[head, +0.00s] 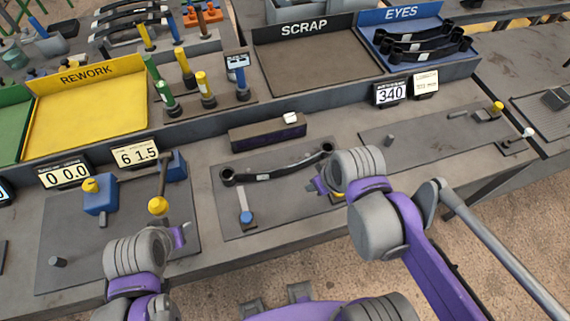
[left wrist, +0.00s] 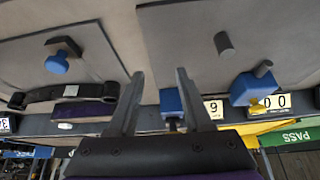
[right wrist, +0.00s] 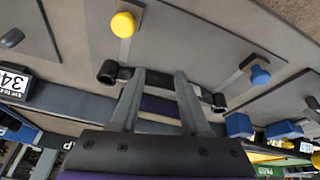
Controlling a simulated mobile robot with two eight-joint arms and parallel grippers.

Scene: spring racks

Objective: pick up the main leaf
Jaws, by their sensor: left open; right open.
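The main leaf, a dark curved bar with an eye at each end and a pale label, lies on a grey plate in the middle of the bench (head: 285,172). It also shows in the left wrist view (left wrist: 45,95) and the right wrist view (right wrist: 107,72). My right gripper (head: 320,186) is open near the leaf's right end; its fingers (right wrist: 160,72) overlap the leaf in the right wrist view, and contact cannot be told. My left gripper (head: 180,236) is open and empty, left of the leaf; its fingers show in the left wrist view (left wrist: 155,72).
A blue-knobbed lever (head: 246,217) stands in front of the leaf, and a dark block (head: 267,132) lies behind it. A blue fixture (head: 100,195) stands left. Behind are the yellow REWORK tray (head: 85,105), SCRAP tray (head: 310,65) and EYES tray (head: 400,15), which holds several dark springs.

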